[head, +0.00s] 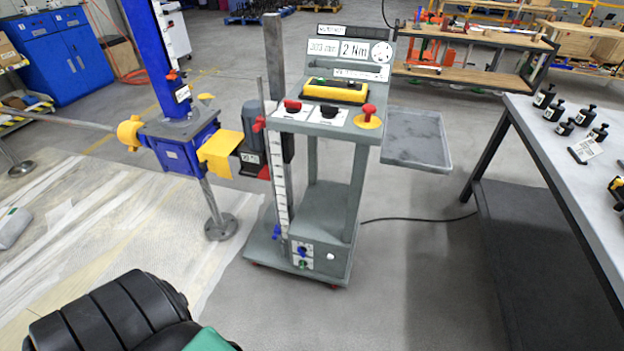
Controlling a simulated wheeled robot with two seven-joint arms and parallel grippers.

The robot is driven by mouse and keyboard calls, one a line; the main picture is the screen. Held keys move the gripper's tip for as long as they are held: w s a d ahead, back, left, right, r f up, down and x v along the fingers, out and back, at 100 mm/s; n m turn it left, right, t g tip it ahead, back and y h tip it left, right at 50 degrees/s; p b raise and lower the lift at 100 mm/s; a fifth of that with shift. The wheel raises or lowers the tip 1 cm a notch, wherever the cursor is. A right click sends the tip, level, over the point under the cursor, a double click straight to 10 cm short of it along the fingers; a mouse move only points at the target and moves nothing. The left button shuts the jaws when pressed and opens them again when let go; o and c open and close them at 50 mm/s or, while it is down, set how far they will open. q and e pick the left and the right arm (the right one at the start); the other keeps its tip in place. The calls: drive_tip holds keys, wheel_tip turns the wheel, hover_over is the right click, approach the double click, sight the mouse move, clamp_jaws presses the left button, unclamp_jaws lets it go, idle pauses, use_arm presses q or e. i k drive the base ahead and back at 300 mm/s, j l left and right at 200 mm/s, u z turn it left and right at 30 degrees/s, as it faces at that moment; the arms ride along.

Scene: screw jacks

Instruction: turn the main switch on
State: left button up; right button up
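A grey test stand (322,205) on a wheeled base stands in the middle of the head view. Its sloped top carries a red knob (292,105) on a white plate, a black knob (330,111) on another, and a red mushroom button (369,112) on a yellow disc. A yellow box (336,93) with small buttons sits behind them. Neither gripper is in view.
A blue screw jack (185,150) on a post stands left of the stand. A grey tray (415,138) juts out at its right. A black cable (420,219) crosses the floor.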

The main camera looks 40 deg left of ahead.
sight(292, 107)
drive_tip(key=j+u, duration=0.1)
drive_tip(key=u, duration=0.65)
drive_tip(key=j+u, duration=0.1)
drive_tip(key=u, duration=0.3)
drive_tip(key=i+j+z, duration=0.2)
drive_tip(key=i, duration=0.15)
drive_tip(key=i+z, duration=0.2)
drive_tip(key=i, duration=0.2)
